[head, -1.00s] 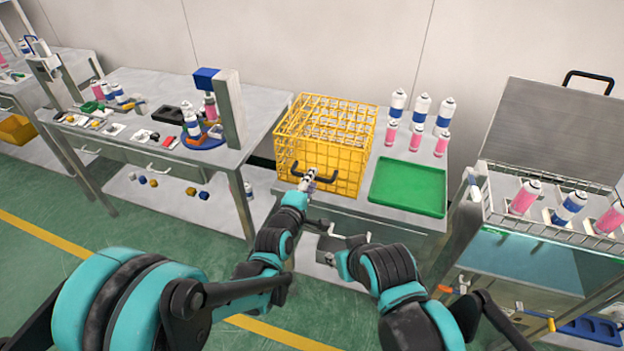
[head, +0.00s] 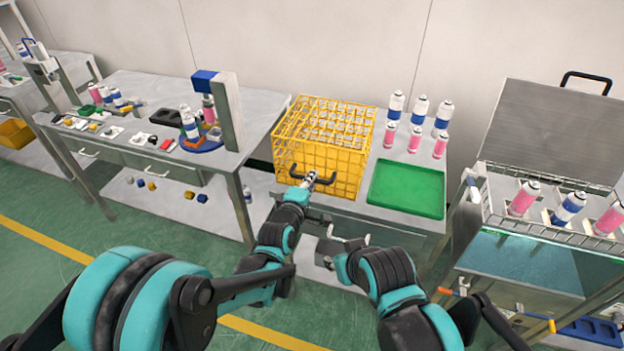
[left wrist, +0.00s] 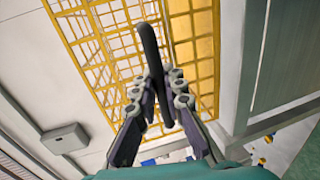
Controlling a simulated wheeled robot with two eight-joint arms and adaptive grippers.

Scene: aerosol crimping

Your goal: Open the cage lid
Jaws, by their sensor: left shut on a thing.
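The yellow wire cage (head: 347,168) stands on the middle table, with its grid lid (head: 325,118) lying closed on top. A black handle (head: 328,181) sticks out at its front. My left gripper (head: 310,177) is at this handle, in front of the cage. In the left wrist view the black handle (left wrist: 150,50) runs between the two fingers, which are shut on it. My right gripper (head: 328,250) hangs low in front of the table, away from the cage; its fingers are too small to read.
Several bottles (head: 419,112) stand right of the cage, behind an empty green tray (head: 407,188). A left bench (head: 130,85) holds a press and small parts. On the right is a water bath (head: 520,258) with a raised lid (head: 548,130).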

